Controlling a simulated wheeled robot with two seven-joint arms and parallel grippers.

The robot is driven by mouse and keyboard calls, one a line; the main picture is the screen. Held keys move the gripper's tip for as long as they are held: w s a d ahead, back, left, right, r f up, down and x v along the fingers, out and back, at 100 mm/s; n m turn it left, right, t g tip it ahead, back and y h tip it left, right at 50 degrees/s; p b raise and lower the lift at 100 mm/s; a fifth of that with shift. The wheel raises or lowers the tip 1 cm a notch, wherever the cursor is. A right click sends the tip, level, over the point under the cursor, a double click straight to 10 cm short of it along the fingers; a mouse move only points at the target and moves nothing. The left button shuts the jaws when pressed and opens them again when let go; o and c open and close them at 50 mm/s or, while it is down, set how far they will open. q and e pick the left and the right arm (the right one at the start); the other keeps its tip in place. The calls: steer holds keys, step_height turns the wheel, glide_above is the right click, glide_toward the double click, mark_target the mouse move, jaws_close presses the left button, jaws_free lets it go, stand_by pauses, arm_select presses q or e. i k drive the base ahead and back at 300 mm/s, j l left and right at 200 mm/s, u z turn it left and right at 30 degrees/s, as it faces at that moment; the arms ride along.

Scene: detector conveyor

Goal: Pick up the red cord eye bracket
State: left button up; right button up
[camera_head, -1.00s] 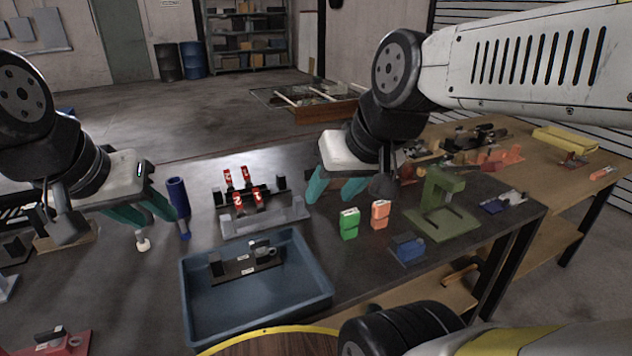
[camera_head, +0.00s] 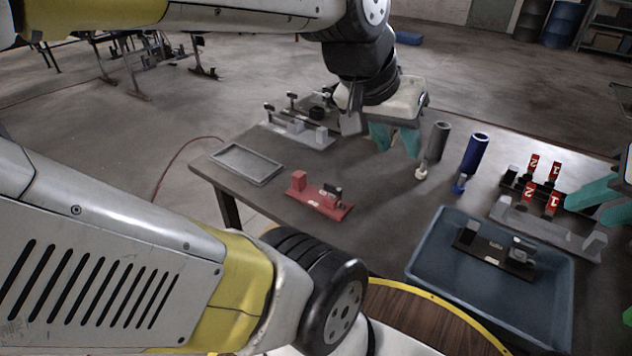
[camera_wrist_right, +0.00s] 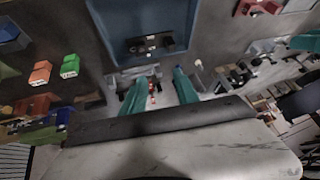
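A red bracket-like piece (camera_head: 318,197), with an upright block and a small dark part on its flat base, lies on the dark table left of centre in the head view. It also shows at the top edge of the right wrist view (camera_wrist_right: 262,6). I cannot tell for sure that it is the cord eye bracket. My left gripper (camera_head: 397,142) is open and empty, above the table behind and right of the red piece. My right gripper (camera_wrist_right: 158,88) is open over the rack of red numbered pieces (camera_head: 541,183); it is partly cut off at the head view's right edge.
A blue-grey bin (camera_head: 440,277) with a dark part inside stands front right. Grey (camera_head: 438,140) and blue (camera_head: 476,150) cylinders stand by my left gripper. An empty grey tray (camera_head: 247,164) and a grey fixture (camera_head: 300,130) lie left. Table around the red piece is mostly clear.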

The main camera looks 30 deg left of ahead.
mark_target(337, 208)
steer(key=u, duration=1.25)
